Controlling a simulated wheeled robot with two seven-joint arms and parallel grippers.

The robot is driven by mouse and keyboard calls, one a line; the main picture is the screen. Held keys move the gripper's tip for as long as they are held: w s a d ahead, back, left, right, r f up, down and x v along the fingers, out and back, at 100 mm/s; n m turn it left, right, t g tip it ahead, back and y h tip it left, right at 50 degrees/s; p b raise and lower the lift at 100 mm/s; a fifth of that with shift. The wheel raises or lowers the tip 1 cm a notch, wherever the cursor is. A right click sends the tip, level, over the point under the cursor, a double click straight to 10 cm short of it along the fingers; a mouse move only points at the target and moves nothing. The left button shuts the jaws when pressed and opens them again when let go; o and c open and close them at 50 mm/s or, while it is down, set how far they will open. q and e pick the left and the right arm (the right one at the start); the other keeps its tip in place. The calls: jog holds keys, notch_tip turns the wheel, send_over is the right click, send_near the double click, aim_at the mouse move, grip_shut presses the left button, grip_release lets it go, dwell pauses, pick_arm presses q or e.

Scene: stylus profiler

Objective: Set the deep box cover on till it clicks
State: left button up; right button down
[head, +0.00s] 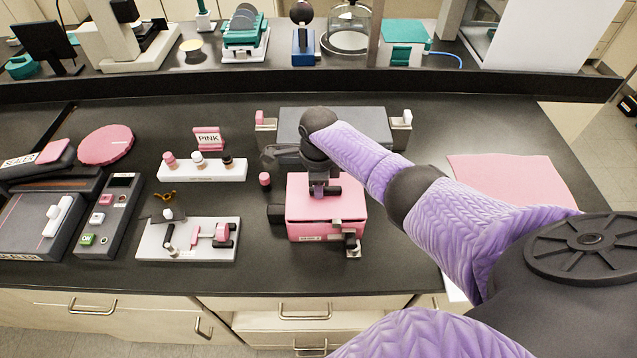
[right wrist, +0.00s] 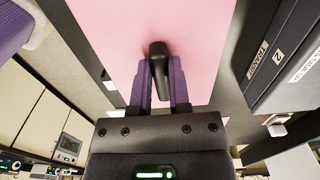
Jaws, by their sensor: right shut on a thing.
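The deep box cover (head: 345,199) is pink and boxy, with a dark handle on its top face. It is at the centre of the head view, with a small white label low on its front. My right gripper (head: 319,190) is above it, shut on the handle. In the right wrist view the purple fingers (right wrist: 160,85) lie on both sides of the dark handle (right wrist: 158,60), against the pink cover (right wrist: 195,35). What lies under the cover is hidden, and I cannot tell whether it is seated. My left gripper is not in view.
A grey block with metal end brackets (head: 400,125) stands behind the cover. A white fixture plate (head: 155,245) and a control box (head: 105,215) are on the left. A pink mat (head: 505,175) lies on the right. A white vial rack (head: 200,170) stands at the left rear.

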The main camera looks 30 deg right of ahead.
jog(key=shift+f, duration=0.1)
dwell(0.3)
jog(key=shift+f+b, duration=0.3)
jog(key=shift+f, duration=0.15)
jog(key=shift+f, duration=0.15)
dwell(0.4)
jog(key=c, duration=0.5)
grip_release()
jog(key=shift+c, duration=0.2)
jog(key=shift+c, duration=0.2)
notch_tip(320, 180, up, 7)
jog(key=p, duration=0.8)
jog(key=shift+r, duration=0.2)
jog(key=shift+f, duration=0.2)
